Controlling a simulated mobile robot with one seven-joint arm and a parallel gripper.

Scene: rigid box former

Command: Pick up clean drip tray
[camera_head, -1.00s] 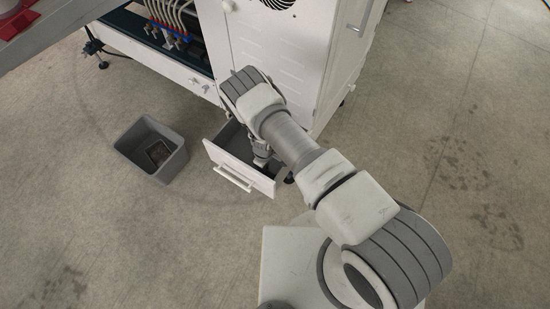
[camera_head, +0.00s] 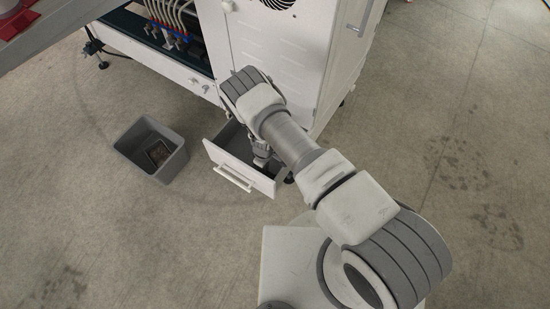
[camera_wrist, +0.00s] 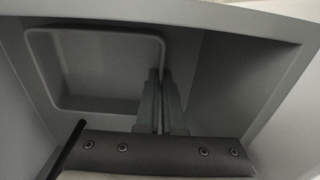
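The clean drip tray (camera_wrist: 95,62), a plain grey shallow tray with rounded corners, lies in the open drawer at the upper left of the wrist view. My gripper (camera_wrist: 160,76) reaches down into the drawer at the tray's right edge. Its two fingers are close together, one on each side of the tray's right rim, and look shut on it. In the head view my arm hides the tray, and the gripper is mostly hidden at the white-fronted drawer (camera_head: 238,168).
The drawer walls (camera_wrist: 250,85) surround the gripper closely. A grey bin (camera_head: 172,165) with a dark, dirty-looking tray (camera_head: 158,153) inside stands on the floor to the left. The white machine cabinet (camera_head: 275,70) rises behind the drawer. Open floor lies left and right.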

